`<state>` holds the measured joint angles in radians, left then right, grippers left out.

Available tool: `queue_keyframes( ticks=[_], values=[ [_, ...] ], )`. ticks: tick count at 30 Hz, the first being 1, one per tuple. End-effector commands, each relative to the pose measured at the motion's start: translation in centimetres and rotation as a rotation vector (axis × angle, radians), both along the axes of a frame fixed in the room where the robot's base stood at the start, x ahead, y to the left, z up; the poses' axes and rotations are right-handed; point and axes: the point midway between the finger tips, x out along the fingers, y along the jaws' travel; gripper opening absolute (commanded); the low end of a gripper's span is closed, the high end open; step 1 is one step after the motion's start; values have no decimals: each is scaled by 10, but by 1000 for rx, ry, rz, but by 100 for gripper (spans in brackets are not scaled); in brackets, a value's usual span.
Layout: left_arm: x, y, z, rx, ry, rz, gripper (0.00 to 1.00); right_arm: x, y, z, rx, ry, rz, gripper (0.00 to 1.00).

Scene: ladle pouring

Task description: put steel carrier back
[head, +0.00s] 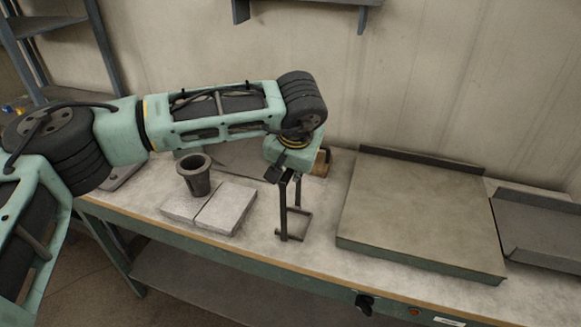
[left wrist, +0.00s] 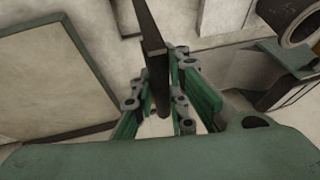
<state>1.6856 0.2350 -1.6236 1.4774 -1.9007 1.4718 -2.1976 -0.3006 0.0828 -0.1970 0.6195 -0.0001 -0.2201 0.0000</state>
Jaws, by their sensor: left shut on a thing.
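The steel carrier (head: 283,212) is a dark, narrow metal frame with two uprights and a square foot. It hangs below my left gripper (head: 284,174) over the bench, upright, between the slabs and the large plate. I cannot tell if its foot touches the bench top. In the left wrist view, the green fingers of my left gripper (left wrist: 163,95) are shut on the dark bar of the carrier (left wrist: 153,45). My right gripper is not in view.
A dark crucible (head: 196,182) stands on two pale slabs (head: 228,208) to the left. A large raised-edge plate (head: 420,215) lies right of the carrier, with a grey tray (head: 540,232) beyond it. The bench (head: 265,245) is clear near the carrier.

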Motion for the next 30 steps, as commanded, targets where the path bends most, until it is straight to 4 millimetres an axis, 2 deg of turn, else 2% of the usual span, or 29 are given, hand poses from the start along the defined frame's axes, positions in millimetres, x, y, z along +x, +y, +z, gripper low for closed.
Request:
queue_keyframes(
  ticks=[11, 12, 18, 30],
  values=[
    [1, 0, -5, -2, -4, 1, 0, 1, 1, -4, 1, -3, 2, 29],
    [0, 0, -4, -1, -3, 0, 15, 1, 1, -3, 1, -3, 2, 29],
    [0, 0, -4, -1, -2, 1, 33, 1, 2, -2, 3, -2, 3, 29],
    [0, 0, 2, -1, -3, 0, 33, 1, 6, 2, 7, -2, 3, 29]
  ],
)
